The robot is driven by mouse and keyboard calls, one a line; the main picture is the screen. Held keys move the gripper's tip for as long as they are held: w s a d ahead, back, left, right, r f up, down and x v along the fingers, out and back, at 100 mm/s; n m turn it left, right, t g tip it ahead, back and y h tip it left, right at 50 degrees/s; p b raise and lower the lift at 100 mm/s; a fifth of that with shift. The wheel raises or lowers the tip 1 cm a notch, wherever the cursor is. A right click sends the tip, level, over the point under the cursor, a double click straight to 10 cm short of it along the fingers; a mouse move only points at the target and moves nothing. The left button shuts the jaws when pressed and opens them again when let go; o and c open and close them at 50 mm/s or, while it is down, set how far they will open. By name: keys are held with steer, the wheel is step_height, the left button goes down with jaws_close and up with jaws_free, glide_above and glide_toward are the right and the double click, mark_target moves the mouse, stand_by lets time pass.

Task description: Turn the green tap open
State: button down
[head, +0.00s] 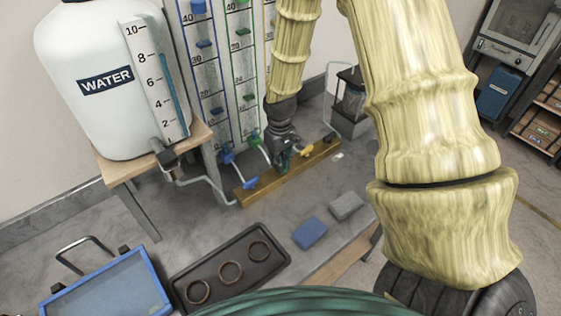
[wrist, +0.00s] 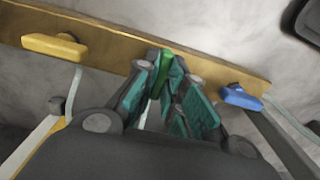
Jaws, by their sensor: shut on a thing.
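The green tap (wrist: 165,88) sits between the yellow tap (wrist: 55,46) and the blue tap (wrist: 240,97) on a wooden board. My gripper (wrist: 169,80) is shut on its green handle, with the teal finger pads on either side. The handle's visible part looks set across the board, but the fingers hide much of it. In the head view my gripper (head: 284,152) reaches down to the board and mostly covers the green tap. The yellow tap (head: 303,150) and blue tap (head: 247,184) handles show beside it.
The wooden board (head: 262,188) lies below tall graduated tubes. A white water tank (head: 105,110) stands on a stand at left. A black tray (head: 192,270) with three rings, a blue sponge (head: 310,233) and a grey block (head: 346,205) lie in front. A lantern-like frame (head: 350,112) stands behind right.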

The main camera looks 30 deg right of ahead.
steer(key=c, duration=1.5)
jaws_free()
steer(key=shift+w, duration=0.1)
steer(key=shift+r, duration=0.15)
step_height(320, 180, up, 12)
steer(key=shift+d, duration=0.15)
